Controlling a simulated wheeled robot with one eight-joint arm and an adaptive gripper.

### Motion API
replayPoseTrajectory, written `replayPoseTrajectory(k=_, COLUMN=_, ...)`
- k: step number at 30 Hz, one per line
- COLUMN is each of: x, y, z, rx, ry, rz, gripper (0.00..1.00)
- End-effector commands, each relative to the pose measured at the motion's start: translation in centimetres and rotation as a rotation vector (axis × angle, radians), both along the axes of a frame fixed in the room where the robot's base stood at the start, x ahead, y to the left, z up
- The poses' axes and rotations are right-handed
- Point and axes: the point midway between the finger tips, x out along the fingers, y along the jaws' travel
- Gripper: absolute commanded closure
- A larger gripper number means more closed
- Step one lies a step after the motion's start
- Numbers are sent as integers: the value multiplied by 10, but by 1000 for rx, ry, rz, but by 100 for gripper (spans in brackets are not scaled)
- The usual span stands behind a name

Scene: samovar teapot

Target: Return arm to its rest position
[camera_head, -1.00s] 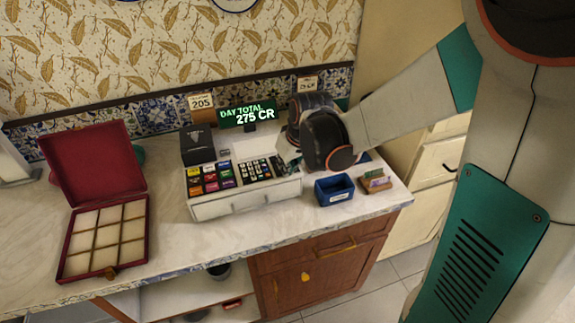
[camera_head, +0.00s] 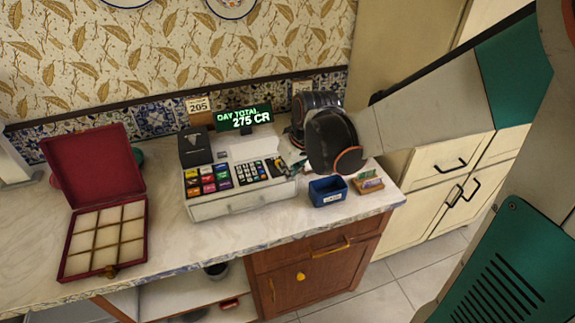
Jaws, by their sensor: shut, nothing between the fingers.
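My arm reaches in from the right over the counter (camera_head: 50,220). Its dark wrist hangs over the right end of the white cash register (camera_head: 240,203). My gripper (camera_head: 292,168) shows only as small fingertips beside the wrist, close to the register's keypad. It is shut and holds nothing. The wrist hides part of it, and I cannot tell whether it touches the register. The register's display (camera_head: 244,118) reads "DAY TOTAL 275 CR". Its drawer is shut.
An open red box (camera_head: 110,222) with empty compartments stands on the left. A blue bin (camera_head: 328,191) and a small wooden card holder (camera_head: 368,182) stand close below the wrist. Cream cabinets (camera_head: 440,175) stand to the right.

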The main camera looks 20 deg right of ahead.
Motion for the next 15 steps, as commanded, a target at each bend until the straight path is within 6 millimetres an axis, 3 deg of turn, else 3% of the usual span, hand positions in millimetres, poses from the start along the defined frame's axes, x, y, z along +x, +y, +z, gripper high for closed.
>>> replayPoseTrajectory(k=1, x=-6, y=0, z=14, rx=0, ry=0, rz=0, gripper=100)
replayPoseTrajectory(k=6, x=-18, y=1, z=39, rx=-1, ry=1, rz=1, gripper=100)
replayPoseTrajectory(k=15, x=-26, y=1, z=54, rx=0, ry=1, rz=1, gripper=100)
